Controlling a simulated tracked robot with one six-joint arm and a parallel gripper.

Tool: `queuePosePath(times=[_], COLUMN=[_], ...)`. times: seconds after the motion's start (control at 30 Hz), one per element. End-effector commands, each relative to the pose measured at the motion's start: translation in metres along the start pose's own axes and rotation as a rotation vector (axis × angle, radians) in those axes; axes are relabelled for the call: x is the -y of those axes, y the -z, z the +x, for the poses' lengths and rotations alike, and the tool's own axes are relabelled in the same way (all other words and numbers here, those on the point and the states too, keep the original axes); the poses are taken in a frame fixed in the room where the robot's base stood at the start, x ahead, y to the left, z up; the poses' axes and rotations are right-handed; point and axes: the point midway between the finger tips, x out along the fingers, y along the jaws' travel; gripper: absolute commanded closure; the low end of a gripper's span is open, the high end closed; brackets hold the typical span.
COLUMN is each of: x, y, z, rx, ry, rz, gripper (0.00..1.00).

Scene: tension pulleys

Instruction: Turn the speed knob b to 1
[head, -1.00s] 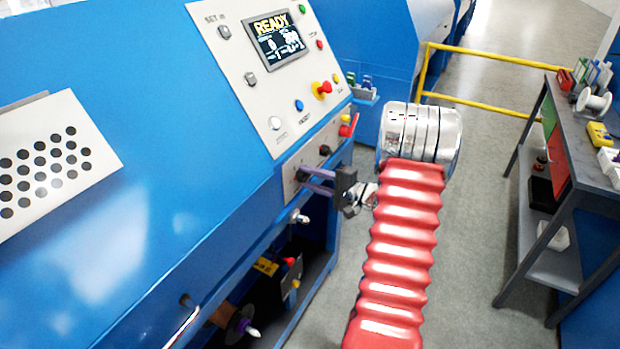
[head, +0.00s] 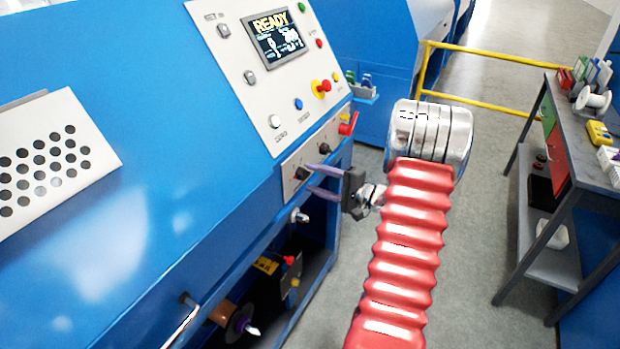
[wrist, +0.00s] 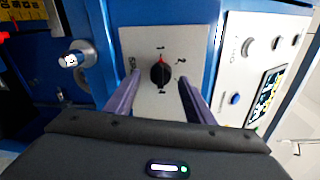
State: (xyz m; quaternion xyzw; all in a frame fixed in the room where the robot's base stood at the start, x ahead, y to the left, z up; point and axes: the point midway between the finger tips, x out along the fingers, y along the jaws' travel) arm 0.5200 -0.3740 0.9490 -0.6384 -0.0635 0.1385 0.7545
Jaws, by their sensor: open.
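A black knob (wrist: 159,74) sits on a pale plate with printed figures in the wrist view. Its red mark points up toward the figure 1; a 2 stands to its upper right. The lettering at the left is only partly legible. In the head view the dark knob (head: 302,173) is on the lower panel, just beyond my fingertips. I cannot read which knob is b. My gripper (head: 307,177) is open and empty. In the wrist view its purple fingers (wrist: 160,78) flank the knob in the picture, apart from it.
A second dark knob (head: 324,149) and a red lever (head: 348,124) are farther along the panel. The screen (head: 277,37) reads READY. A metal peg (head: 299,215) sticks out below the plate. A workbench (head: 585,165) stands at the right, with open floor between.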

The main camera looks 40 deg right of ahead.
Motion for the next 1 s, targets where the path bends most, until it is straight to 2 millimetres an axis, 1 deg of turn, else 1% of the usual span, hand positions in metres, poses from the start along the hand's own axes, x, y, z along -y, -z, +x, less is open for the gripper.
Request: queuePosePath(times=[0.03, 0.3, 0.5, 0.6, 0.77, 1.0], x=[0.000, 0.000, -0.001, -0.001, -0.001, -0.001], y=[0.001, 0.001, 0.001, 0.001, 0.001, 0.000], z=[-0.009, -0.056, -0.088, -0.100, -0.110, -0.111], rx=[-0.002, -0.004, -0.003, -0.002, -0.001, 0.000], ry=[0.001, 0.000, 0.000, -0.001, -0.001, -0.001], rz=[0.000, 0.000, 0.001, 0.000, 0.001, 0.001], gripper=[0.51, 0.51, 0.51, 0.51, 0.51, 0.51])
